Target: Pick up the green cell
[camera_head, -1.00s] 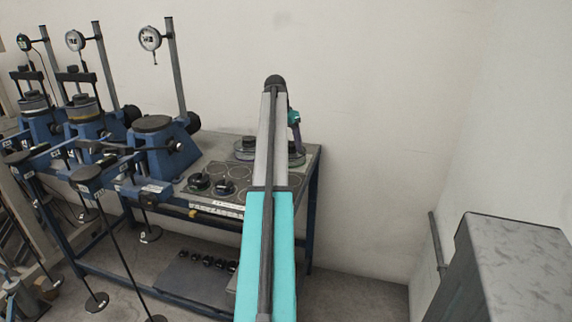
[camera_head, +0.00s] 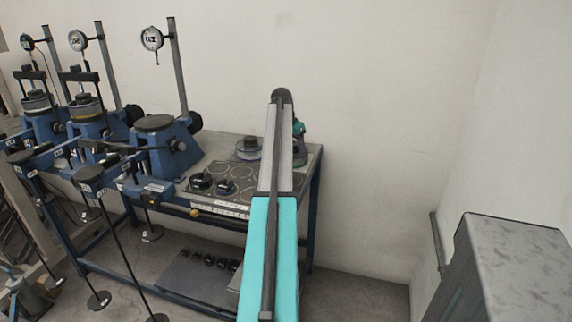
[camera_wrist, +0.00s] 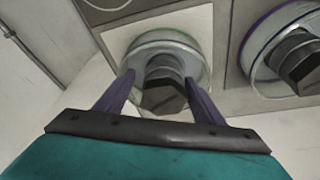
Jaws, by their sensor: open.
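The green cell (camera_wrist: 165,48) is in the upper middle of the wrist view: a round, pale disc with a green rim and a dark knob on top. My gripper (camera_wrist: 159,78) is open, with one purple finger on each side of the knob; a gap or contact is hard to tell. In the head view my gripper (camera_head: 299,128) is partly behind my arm, at the right end of the bench, and the green cell is mostly hidden there.
A purple-rimmed cell (camera_wrist: 290,48) stands close to the right in the wrist view. The bench (camera_head: 225,142) also holds small dark-knobbed cells (camera_head: 201,182) and blue lever frames (camera_head: 165,150). The wall (camera_head: 370,100) is close behind the bench.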

